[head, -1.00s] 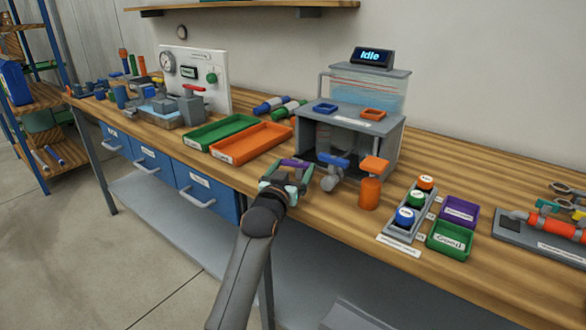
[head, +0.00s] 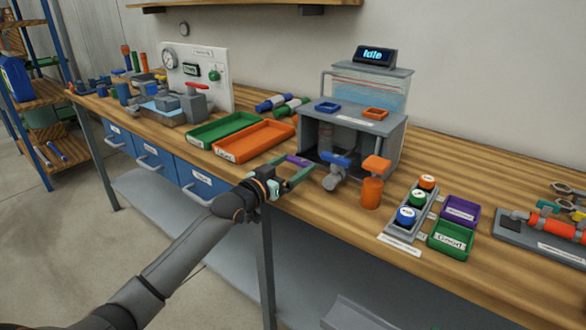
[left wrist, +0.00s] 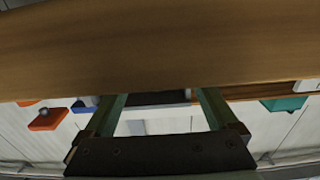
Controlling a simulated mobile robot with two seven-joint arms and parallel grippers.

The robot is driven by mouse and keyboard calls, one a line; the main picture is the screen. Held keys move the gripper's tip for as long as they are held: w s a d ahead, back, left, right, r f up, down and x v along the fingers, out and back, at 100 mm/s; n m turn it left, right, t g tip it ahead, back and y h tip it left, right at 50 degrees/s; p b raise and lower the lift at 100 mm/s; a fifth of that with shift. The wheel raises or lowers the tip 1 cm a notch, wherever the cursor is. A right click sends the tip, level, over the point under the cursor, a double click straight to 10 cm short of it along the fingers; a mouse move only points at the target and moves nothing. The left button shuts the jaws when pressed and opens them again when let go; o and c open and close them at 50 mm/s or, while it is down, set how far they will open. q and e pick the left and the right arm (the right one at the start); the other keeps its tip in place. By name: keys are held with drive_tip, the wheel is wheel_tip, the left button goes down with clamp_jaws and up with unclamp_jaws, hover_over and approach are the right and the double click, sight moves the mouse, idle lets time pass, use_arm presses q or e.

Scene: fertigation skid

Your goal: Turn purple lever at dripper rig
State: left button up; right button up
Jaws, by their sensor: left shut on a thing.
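The dripper rig is a grey stand (head: 388,150) with a clear water tank on top and a display reading "Idle" (head: 374,56). The purple lever (head: 298,160) is at its front left, beside a blue lever (head: 336,159) on a grey valve. My left gripper (head: 300,172) reaches in from the lower left, with its green fingers on either side of the purple lever, shut on it. The lever's mount is hidden. In the left wrist view the two fingers (left wrist: 162,100) show, but the purple lever cannot be made out. My right gripper is not in view.
An orange-topped post (head: 372,190) stands right of the blue lever. Beyond it are a button box (head: 397,231) and purple (head: 473,210) and green (head: 433,247) trays. Green (head: 190,138) and orange (head: 222,153) trays lie left of the rig. The bench front edge is close to my gripper.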

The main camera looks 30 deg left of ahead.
use_arm(q)
drive_tip(key=shift+r, duration=0.2)
drive_tip(key=o, duration=1)
drive_tip(key=shift+f, duration=0.1)
drive_tip(key=shift+s+f, duration=0.1)
drive_tip(key=shift+s, duration=0.3)
drive_tip(key=s+a+p, duration=0.1)
drive_tip(key=s, duration=1)
drive_tip(key=shift+s+p, duration=0.3)
drive_tip(key=shift+p, duration=0.05)
